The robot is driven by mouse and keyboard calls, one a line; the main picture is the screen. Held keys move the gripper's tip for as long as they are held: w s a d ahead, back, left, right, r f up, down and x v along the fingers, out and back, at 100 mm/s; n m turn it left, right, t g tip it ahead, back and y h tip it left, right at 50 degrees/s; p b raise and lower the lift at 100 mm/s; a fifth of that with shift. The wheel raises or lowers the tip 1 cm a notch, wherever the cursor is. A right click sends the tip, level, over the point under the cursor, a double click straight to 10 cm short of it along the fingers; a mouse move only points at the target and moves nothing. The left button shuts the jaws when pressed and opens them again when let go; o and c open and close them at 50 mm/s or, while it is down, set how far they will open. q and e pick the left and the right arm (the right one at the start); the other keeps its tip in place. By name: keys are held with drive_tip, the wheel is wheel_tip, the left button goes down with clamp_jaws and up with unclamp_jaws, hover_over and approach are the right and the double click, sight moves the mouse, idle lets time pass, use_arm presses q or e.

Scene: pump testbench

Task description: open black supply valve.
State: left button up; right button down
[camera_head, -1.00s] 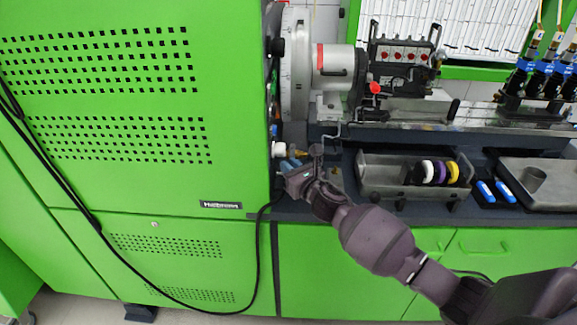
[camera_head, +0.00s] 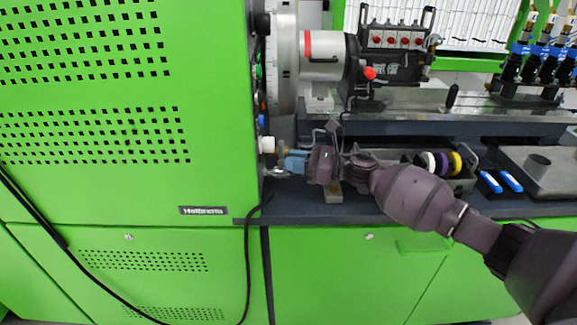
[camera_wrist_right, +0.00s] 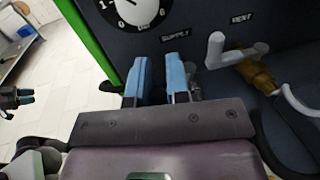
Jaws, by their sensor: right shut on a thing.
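In the right wrist view the black supply valve handle (camera_wrist_right: 110,87) is mostly hidden behind my right gripper (camera_wrist_right: 158,66). Its dark end sticks out left of the fingers, below the SUPPLY label (camera_wrist_right: 177,33). The two blue fingers point at the dark panel and are shut on the handle, with a narrow gap between them. In the head view my right gripper (camera_head: 290,162) is at the green cabinet's right side, and the black handle cannot be made out there.
A white valve handle (camera_wrist_right: 215,50) on a brass fitting sits right of my fingers, near the VENT label (camera_wrist_right: 242,18). A round gauge (camera_wrist_right: 137,10) is above. The green cabinet (camera_head: 90,190) stands left.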

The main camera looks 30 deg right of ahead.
drive_tip(key=shift+d+f, duration=0.1)
drive_tip(key=shift+f, duration=0.1)
drive_tip(key=shift+r+n, duration=0.2)
drive_tip(key=shift+n, duration=0.1)
drive_tip(key=c, duration=1.1)
unclamp_jaws()
drive_tip(key=shift+r, duration=0.35)
wheel_tip(320, 180, up, 19)
drive_tip(key=p, duration=0.2)
drive_tip(key=shift+r+p, duration=0.15)
drive_tip(key=shift+p, duration=0.2)
